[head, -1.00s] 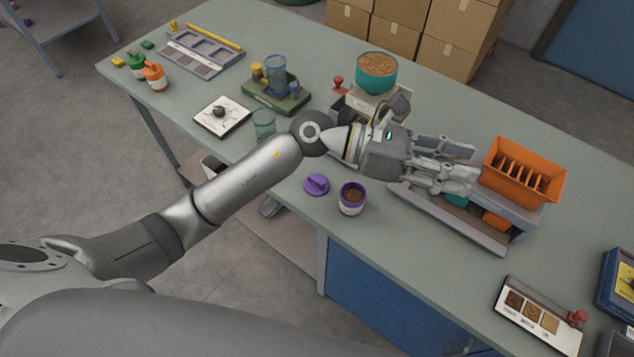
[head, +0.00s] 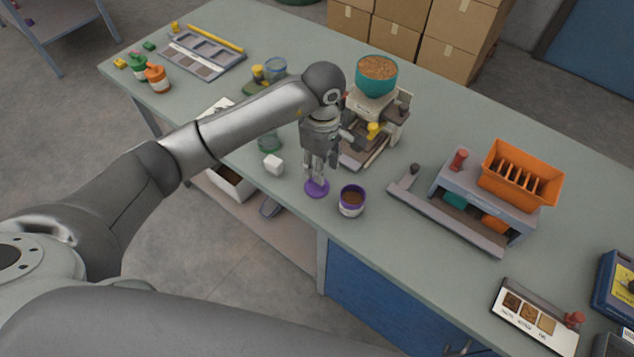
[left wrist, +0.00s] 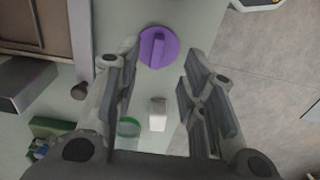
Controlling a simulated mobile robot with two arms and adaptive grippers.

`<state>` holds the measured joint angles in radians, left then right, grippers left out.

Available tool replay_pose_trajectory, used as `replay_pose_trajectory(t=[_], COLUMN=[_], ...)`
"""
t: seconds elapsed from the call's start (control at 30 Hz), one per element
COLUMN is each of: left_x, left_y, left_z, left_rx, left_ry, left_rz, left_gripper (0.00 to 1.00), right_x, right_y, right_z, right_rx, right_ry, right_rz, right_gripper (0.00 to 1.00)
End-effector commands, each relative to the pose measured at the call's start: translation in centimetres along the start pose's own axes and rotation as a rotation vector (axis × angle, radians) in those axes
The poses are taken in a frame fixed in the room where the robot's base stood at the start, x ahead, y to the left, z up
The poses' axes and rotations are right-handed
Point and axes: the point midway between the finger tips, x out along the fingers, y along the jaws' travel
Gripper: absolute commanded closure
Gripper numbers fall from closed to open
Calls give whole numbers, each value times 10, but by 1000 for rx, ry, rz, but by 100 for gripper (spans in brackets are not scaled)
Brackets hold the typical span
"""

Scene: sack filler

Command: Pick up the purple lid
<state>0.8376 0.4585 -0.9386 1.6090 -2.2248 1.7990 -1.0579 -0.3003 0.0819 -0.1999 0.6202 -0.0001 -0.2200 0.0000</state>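The purple lid (head: 317,188) lies flat on the table near its front edge, left of the purple-rimmed jar (head: 351,200) holding brown contents. In the left wrist view the lid (left wrist: 172,50) is a round disc with a raised bar grip across its top. My left gripper (head: 318,176) points down just above the lid, partly covering it in the head view. In the left wrist view the fingers (left wrist: 160,65) are apart, with the lid's grip ahead between the fingertips and nothing held. Whether a finger touches the lid cannot be told. My right gripper is not in view.
A white cube (head: 273,165) and a clear jar stand left of the gripper. A dispenser with a teal bowl (head: 376,76) stands behind it. A grey machine with an orange hopper (head: 520,175) stands at right. The table's front edge is close to the lid.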

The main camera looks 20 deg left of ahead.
Motion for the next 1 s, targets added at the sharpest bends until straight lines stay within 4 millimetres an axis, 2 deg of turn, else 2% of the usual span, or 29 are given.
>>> replay_pose_trajectory(t=[0.1,0.23,0.37,0.6,0.9,0.93,1.0], left_x=[13,20,32,64,71,71,71], left_y=[0,0,-1,1,2,2,2], left_z=[0,0,-2,-5,-6,-6,-6], left_rx=[0,-1,-2,-1,0,0,0], left_ry=[-2,-2,-4,-5,-2,-2,-2], left_rz=[-2,0,-4,-1,3,3,3], left_gripper=[62,62,62,62,62,63,72], right_x=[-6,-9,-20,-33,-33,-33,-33], right_y=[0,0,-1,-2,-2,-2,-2], right_z=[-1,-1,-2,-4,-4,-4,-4], right_rx=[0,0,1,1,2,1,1], right_ry=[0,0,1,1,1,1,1], right_rz=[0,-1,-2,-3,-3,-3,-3], right_gripper=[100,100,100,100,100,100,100])
